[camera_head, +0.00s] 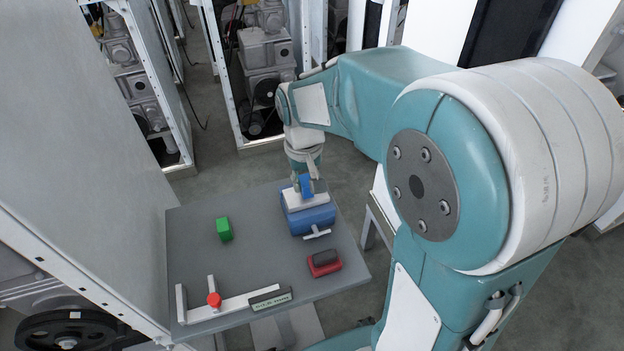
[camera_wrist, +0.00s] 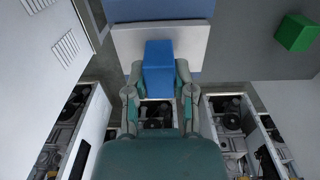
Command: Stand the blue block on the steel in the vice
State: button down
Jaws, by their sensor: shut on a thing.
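The blue block (camera_head: 306,187) is held in my gripper (camera_head: 304,181), right over the vice. The blue vice (camera_head: 312,221) stands at the table's far right, with a T-shaped handle facing front. The pale steel (camera_head: 293,200) lies along its top. In the wrist view the blue block (camera_wrist: 158,66) sits between the two fingers of my gripper (camera_wrist: 160,90), in front of the pale steel (camera_wrist: 199,45), with the vice (camera_wrist: 160,9) beyond. The block looks upright. I cannot tell whether its lower end touches the steel.
A green block (camera_head: 224,229) stands on the grey table (camera_head: 190,250) at left. A metal bar gauge (camera_head: 235,304) with a red knob (camera_head: 214,299) lies along the front. A tall grey panel is close on the left.

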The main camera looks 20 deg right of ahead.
aim_at(305, 179)
jog(key=shift+f, duration=0.25)
jog(key=shift+c, duration=2.2)
grip_release()
notch_tip(305, 179, up, 12)
jog(key=r, duration=0.1)
jog(key=s+f+t, duration=0.2)
jog(key=s+t, duration=0.3)
jog(key=s, duration=0.9)
jog(key=shift+s+f+t, duration=0.2)
jog(key=shift+f+t, duration=0.2)
jog(key=shift+d, duration=0.1)
